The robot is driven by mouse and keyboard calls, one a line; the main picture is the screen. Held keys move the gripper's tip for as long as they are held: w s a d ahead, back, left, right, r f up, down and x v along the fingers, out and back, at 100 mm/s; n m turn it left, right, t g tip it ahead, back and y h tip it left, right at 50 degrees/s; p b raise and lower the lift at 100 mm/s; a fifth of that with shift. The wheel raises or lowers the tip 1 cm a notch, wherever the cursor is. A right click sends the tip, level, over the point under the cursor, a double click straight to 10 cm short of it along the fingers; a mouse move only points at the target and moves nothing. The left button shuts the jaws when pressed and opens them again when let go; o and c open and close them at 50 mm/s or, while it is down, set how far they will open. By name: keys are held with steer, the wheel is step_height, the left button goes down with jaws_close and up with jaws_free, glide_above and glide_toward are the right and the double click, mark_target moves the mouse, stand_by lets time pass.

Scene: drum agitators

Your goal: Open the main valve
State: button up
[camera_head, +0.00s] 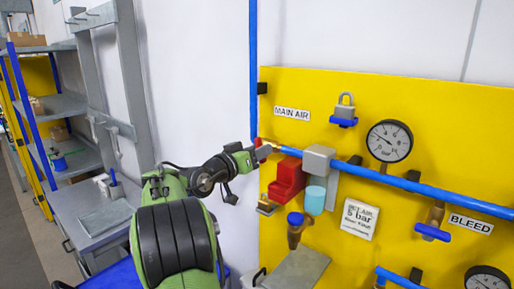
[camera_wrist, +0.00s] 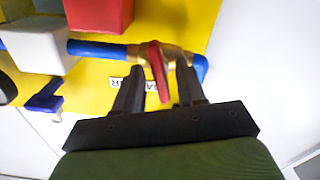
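The main valve is a brass body (camera_wrist: 172,55) on a blue pipe beside the "MAIN AIR" label. Its red lever (camera_wrist: 158,72) lies crosswise to the pipe in the wrist view. In the head view the red lever (camera_head: 261,142) shows only in part, at the panel's left edge. My gripper (camera_wrist: 160,66) is open, with one dark finger on each side of the lever. Gaps show between the lever and both fingers. My gripper (camera_head: 255,153) hides part of the valve in the head view.
A red block (camera_head: 287,178), a grey box (camera_head: 319,160) and a light-blue cup (camera_head: 315,199) sit right of the valve. A gauge (camera_head: 389,141), a padlock (camera_head: 344,109) and a blue-handled bleed valve (camera_head: 432,232) are farther right. A workbench (camera_head: 98,213) stands at left.

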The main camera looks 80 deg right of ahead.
jaws_close()
steer(key=shift+n, duration=0.4)
steer(key=shift+n+p, duration=1.55)
steer(key=shift+n, duration=5.15)
steer(key=shift+f, duration=0.1)
